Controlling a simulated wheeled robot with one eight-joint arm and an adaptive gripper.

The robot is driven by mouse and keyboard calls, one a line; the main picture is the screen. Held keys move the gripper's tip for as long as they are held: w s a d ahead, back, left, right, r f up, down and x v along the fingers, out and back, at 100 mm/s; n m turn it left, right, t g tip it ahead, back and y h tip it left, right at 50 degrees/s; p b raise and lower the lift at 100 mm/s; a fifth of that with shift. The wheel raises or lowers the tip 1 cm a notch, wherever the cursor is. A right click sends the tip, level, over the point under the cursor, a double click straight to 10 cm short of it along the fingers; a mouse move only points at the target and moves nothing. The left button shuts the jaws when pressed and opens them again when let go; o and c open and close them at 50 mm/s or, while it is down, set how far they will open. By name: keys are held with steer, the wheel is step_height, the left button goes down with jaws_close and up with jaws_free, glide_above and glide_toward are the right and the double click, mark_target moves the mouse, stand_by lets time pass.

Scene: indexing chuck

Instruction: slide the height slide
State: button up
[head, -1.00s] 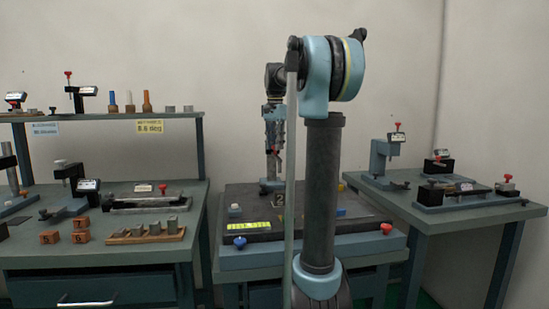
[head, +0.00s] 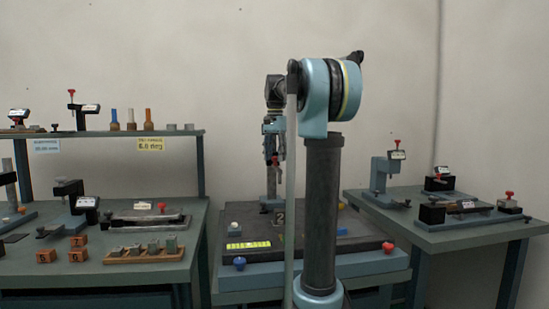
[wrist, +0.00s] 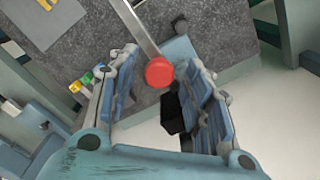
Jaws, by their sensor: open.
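In the wrist view a red round knob (wrist: 160,72) sits at the end of a straight metal bar (wrist: 135,27). I take this to be the height slide's handle, but cannot be sure. My gripper (wrist: 157,58) is open, with one finger on each side of the knob; I cannot tell whether either touches it. In the head view my gripper (head: 273,150) points down over the middle bench, with a small red part close to its fingers. The upright post (head: 270,186) stands below and behind it. My own arm hides part of this area.
The middle bench holds a dark plate (head: 290,240) with a yellow display (head: 248,245), a blue knob (head: 239,263) and a red knob (head: 388,248). The left bench (head: 30,272) and right bench (head: 445,236) carry gauges and fixtures. The left shelf (head: 100,135) holds several small parts.

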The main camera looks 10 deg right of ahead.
step_height(320, 180, up, 12)
stand_by(0.6)
steer(key=shift+f, duration=0.1)
